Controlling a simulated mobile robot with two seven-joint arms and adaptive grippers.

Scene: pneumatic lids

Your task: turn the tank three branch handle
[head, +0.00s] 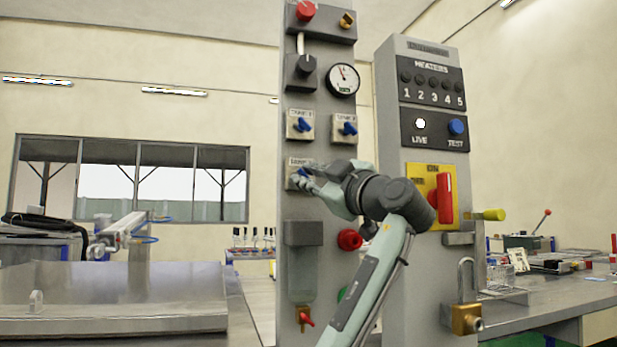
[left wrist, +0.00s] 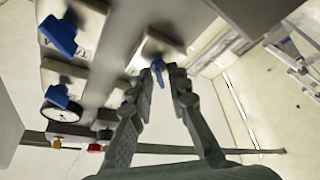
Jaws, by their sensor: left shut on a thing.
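The tank three branch handle (head: 302,171) is a small blue lever on a pale plate, lower left of the blue levers on the grey column. My left gripper (head: 304,182) reaches it from the right and covers part of the plate. In the left wrist view the blue handle (left wrist: 158,69) sits between the fingertips of the left gripper (left wrist: 167,72), which is shut on it. The handle's exact angle is partly hidden. My right gripper is in neither view.
Two more blue handles, tank one (head: 301,125) and its right neighbour (head: 345,128), sit just above. A gauge (head: 343,79) and black knob (head: 305,66) are higher. A red knob (head: 349,240) lies below my arm. The heaters cabinet (head: 388,110) stands close right.

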